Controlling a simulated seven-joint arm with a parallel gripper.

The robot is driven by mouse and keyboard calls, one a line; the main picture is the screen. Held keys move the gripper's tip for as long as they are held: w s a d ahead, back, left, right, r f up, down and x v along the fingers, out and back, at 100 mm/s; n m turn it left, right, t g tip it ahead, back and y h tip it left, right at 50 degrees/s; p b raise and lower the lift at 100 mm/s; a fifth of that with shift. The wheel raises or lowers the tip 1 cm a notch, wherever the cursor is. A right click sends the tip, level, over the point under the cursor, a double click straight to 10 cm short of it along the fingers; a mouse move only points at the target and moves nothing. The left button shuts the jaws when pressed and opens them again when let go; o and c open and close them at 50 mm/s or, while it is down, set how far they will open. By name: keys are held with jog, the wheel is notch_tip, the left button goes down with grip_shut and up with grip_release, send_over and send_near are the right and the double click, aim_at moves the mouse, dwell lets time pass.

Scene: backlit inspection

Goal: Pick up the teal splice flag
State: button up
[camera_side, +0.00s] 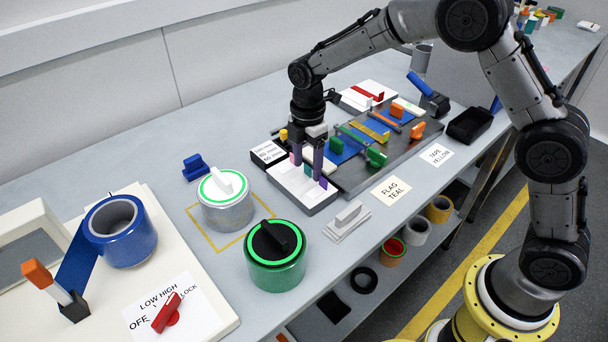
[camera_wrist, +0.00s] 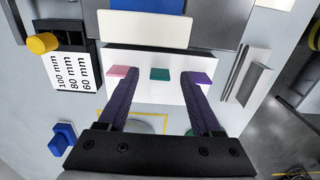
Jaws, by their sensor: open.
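The teal splice flag (camera_wrist: 160,74) stands in a white holder (camera_wrist: 140,96), between a pink flag (camera_wrist: 119,71) and a purple flag (camera_wrist: 203,77). In the side view the teal flag (camera_side: 308,170) shows partly behind my fingers, on the white-topped holder (camera_side: 312,196). My gripper (camera_wrist: 155,84) is open and empty, its dark purple fingers spread to either side of the teal flag in the wrist view. In the side view my gripper (camera_side: 308,164) is low at the holder, pointing down. I cannot tell whether the fingertips touch the neighbouring flags.
A block labelled 100, 80, 60 mm (camera_wrist: 72,70) with a yellow knob stands close by.

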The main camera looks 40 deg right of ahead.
grip_shut()
jog(key=shift+r, duration=0.1)
dwell(0.3)
